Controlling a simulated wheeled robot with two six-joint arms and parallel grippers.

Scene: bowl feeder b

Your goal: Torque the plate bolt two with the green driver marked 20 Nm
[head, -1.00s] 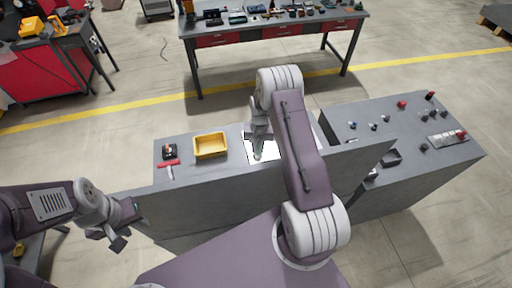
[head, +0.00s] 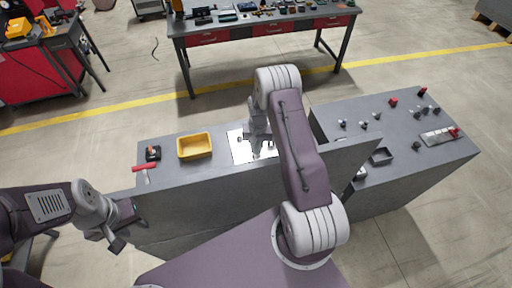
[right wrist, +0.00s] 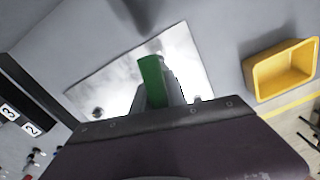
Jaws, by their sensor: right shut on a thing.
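My right gripper (right wrist: 165,95) is shut on the green driver (right wrist: 152,80), whose green part stands up between the fingers in the right wrist view. The lettering on the driver cannot be read. The pale, shiny plate (right wrist: 195,55) lies under and around the gripper; it shows as a white sheet in the head view (head: 239,152). A dark round spot, perhaps a bolt (right wrist: 97,113), shows near the plate's left corner. The driver's tip is hidden, so I cannot tell whether it touches a bolt. My left gripper (head: 125,230) hangs empty at the left, fingers apart.
A yellow bin (head: 195,146) stands left of the plate, with a red-handled tool (head: 147,168) and a small dark box (head: 153,153) beyond it. An upright grey panel (head: 345,170) and a side bench with small knobs (head: 378,115) are at the right. Number labels (right wrist: 32,130) show in the wrist view.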

